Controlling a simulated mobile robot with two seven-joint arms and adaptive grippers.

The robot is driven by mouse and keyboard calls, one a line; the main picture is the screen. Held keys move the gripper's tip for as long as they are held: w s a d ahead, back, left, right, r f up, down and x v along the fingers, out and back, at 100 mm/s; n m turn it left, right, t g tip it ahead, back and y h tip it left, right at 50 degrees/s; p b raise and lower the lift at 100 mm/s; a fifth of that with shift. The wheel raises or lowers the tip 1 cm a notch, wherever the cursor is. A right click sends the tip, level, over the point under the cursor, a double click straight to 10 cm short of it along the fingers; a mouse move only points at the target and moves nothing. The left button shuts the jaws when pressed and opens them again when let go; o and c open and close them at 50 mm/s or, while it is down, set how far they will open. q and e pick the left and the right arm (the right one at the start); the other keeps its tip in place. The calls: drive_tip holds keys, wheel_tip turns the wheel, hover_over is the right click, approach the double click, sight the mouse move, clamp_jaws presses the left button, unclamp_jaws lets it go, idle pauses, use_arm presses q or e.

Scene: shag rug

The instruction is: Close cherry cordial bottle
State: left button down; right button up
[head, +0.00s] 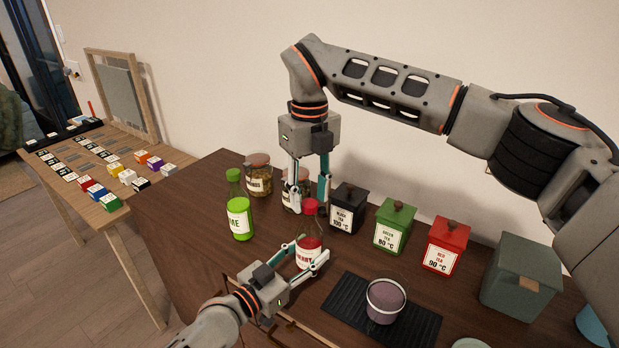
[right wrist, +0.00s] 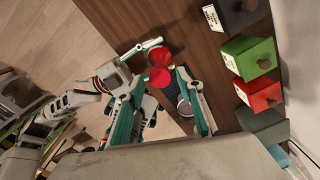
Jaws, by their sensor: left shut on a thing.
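The cherry cordial bottle (head: 308,252) stands upright near the table's front edge, with red contents and a white label. My left gripper (head: 308,262) is shut on its body from the front. A red cap (head: 310,206) is above the bottle body, between the fingertips of my right gripper (head: 310,208), which points down from above. In the right wrist view the red cap (right wrist: 160,77) lies between the fingers, with the red bottle (right wrist: 158,55) just beyond it.
A green lime bottle (head: 240,220) stands to the left, with jars (head: 257,178) behind. Black (head: 348,208), green (head: 394,228) and red (head: 445,246) tea canisters stand close on the right. A cup (head: 385,300) rests on a dark mat (head: 345,292) at front right.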

drive_tip(key=shift+f, duration=0.6)
clamp_jaws()
drive_tip(key=shift+o, duration=0.6)
unclamp_jaws()
wheel_tip(320, 180, up, 12)
